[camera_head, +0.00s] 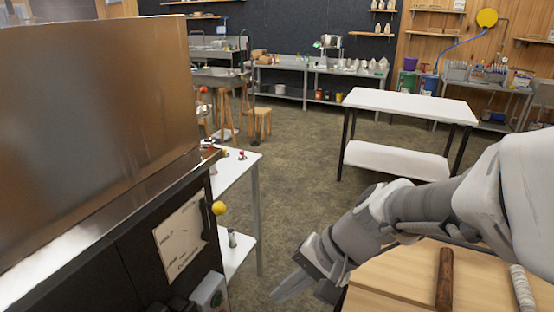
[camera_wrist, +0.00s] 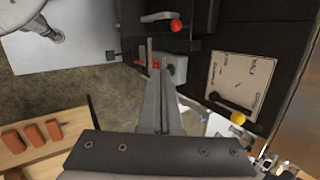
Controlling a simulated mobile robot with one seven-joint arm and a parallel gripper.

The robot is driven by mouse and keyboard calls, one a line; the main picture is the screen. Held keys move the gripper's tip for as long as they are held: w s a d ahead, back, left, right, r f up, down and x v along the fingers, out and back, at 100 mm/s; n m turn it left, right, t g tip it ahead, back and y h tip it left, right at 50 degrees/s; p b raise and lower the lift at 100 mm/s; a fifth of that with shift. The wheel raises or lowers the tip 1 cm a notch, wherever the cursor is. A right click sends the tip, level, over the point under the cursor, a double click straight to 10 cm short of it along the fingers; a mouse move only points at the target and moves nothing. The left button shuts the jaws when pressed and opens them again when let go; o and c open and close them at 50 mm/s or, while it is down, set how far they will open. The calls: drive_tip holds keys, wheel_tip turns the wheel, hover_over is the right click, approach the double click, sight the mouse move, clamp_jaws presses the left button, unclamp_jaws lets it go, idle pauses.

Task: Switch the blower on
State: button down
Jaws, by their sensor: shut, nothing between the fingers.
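A small grey box (camera_head: 208,291) with a green spot sits on the dark side of the evaporator (camera_head: 120,245), at the bottom of the head view. A grey box (camera_wrist: 178,68) with red parts beside it shows in the wrist view, just beyond the fingertips. It may be the blower switch; I cannot read its position. My gripper (camera_head: 283,294) is shut and empty, right of the box in the head view. In the wrist view my gripper (camera_wrist: 153,82) points toward the grey box and overlaps its left side. I cannot tell whether they touch.
A yellow-knobbed lever (camera_head: 219,208) stands by a white label plate (camera_head: 180,237) on the evaporator's side. A red knob (camera_wrist: 176,25) is near the grey box. A wooden table (camera_head: 400,280) lies under my arm, and a white table (camera_head: 410,105) stands beyond open floor.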

drive_tip(key=w+a+f+m+t+y+b, duration=0.1)
drive_tip(key=w+a+f+m+y+b, duration=0.2)
drive_tip(key=f+m, duration=0.5)
drive_tip(key=w+a+f+m+t+b, duration=0.25)
drive_tip(key=w+f+m, duration=0.2)
drive_tip(key=f, duration=0.85)
drive_tip(key=w+a+f+m+y+b, duration=0.25)
drive_tip(key=w+f+m, duration=0.2)
drive_tip(key=f, duration=0.55)
drive_tip(key=w+a+f+h+b, duration=0.1)
drive_tip(key=w+a+f+b, duration=0.1)
drive_tip(key=a+f+b, duration=0.2)
drive_tip(key=a, duration=0.3)
drive_tip(key=shift+w+m+b, duration=0.3)
drive_tip(key=shift+w, duration=0.05)
drive_tip(key=shift+a+t, duration=0.1)
drive_tip(key=shift+t, duration=0.15)
drive_tip(key=shift+f, duration=0.1)
drive_tip(key=s+d, duration=0.2)
drive_tip(key=d, duration=0.4)
drive_tip(key=shift+s+d, duration=0.25)
drive_tip(key=shift+s, duration=0.05)
